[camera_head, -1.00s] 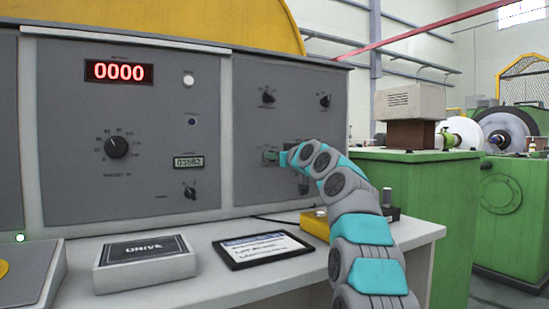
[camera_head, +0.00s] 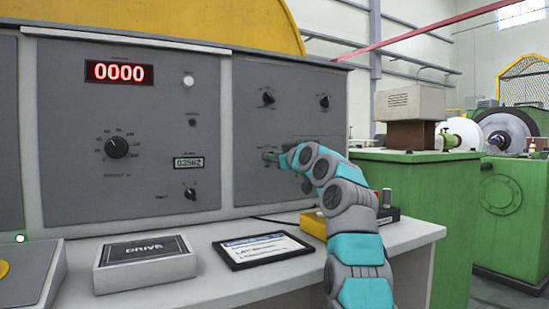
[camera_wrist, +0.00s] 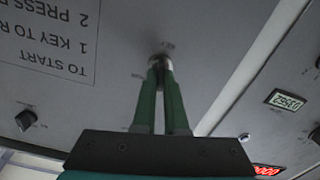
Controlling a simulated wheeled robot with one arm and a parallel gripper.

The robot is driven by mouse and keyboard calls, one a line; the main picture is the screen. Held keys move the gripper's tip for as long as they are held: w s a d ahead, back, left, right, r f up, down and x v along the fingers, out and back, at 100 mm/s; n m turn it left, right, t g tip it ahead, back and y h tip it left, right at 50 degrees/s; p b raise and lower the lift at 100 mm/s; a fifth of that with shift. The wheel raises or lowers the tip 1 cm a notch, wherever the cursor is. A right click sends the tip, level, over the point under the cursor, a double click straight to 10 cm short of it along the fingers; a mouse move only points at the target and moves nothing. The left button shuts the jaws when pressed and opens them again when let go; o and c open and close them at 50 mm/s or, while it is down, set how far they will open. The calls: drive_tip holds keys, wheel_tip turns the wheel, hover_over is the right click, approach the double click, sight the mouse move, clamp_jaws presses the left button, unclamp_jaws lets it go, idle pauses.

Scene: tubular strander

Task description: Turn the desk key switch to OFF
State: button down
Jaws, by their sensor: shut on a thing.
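In the head view my gripper (camera_head: 276,157) reaches the right panel below two black knobs, with my arm curving up from the lower right. The key's exact angle is hidden.
Black knobs (camera_head: 267,97) and (camera_head: 324,101) sit above. A printed start notice (camera_wrist: 45,35) is beside the switch in the wrist view. A tablet (camera_head: 262,249), a DRIVE box (camera_head: 145,262) and a yellow box (camera_head: 315,224) lie on the desktop.

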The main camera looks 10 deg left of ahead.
drive_tip(key=shift+n, duration=0.6)
drive_tip(key=shift+n+p, duration=2.05)
drive_tip(key=shift+n, duration=0.55)
drive_tip(key=shift+a, duration=0.1)
drive_tip(key=c, duration=1)
unclamp_jaws()
drive_tip(key=shift+o, duration=0.2)
